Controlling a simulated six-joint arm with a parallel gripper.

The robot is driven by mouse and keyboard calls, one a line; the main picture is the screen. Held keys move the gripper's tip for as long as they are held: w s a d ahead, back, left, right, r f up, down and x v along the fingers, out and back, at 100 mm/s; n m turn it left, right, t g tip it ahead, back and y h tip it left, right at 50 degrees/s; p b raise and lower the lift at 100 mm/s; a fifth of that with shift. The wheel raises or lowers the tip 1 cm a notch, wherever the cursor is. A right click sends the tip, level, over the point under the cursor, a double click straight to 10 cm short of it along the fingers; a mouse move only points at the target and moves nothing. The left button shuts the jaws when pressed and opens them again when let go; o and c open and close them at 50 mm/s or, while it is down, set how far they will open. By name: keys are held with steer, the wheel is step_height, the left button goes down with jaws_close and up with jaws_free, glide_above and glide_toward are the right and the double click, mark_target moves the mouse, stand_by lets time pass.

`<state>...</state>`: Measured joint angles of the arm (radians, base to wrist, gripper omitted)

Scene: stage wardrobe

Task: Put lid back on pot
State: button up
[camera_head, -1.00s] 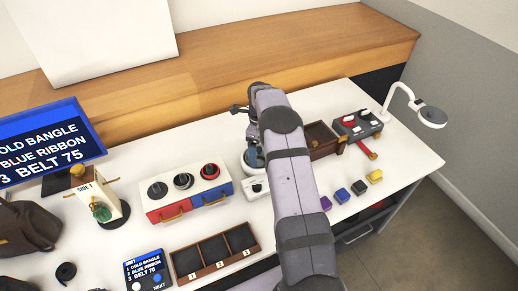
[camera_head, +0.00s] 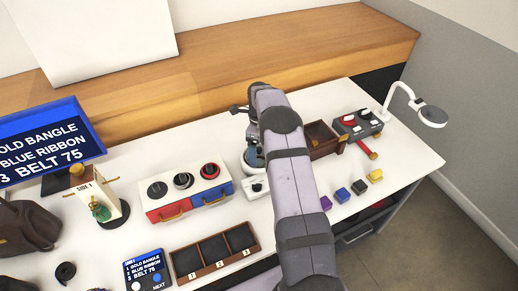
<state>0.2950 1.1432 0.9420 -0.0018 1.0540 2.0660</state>
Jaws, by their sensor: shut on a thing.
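My gripper (camera_head: 252,131) points down at the back middle of the white table, partly hidden behind my own arm. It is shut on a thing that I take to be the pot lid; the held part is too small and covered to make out. Just below it is a round blue-grey pot (camera_head: 249,160) on a white base with a dial. My arm covers the pot's right side. I cannot tell whether the lid touches the pot's rim.
A red, white and blue drawer box (camera_head: 188,192) with round knobs stands left of the pot. An open brown box (camera_head: 321,139) and a grey control box (camera_head: 357,126) are to the right. A three-slot tray (camera_head: 215,250) lies in front. Small coloured blocks sit right of my arm.

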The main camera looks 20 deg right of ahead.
stand_by(0.3)
steer(key=o, duration=0.9)
steer(key=shift+r, duration=0.1)
steer(key=shift+r+p, duration=2.25)
steer(key=shift+r, duration=1.2)
steer(key=shift+c, duration=0.6)
jaws_close()
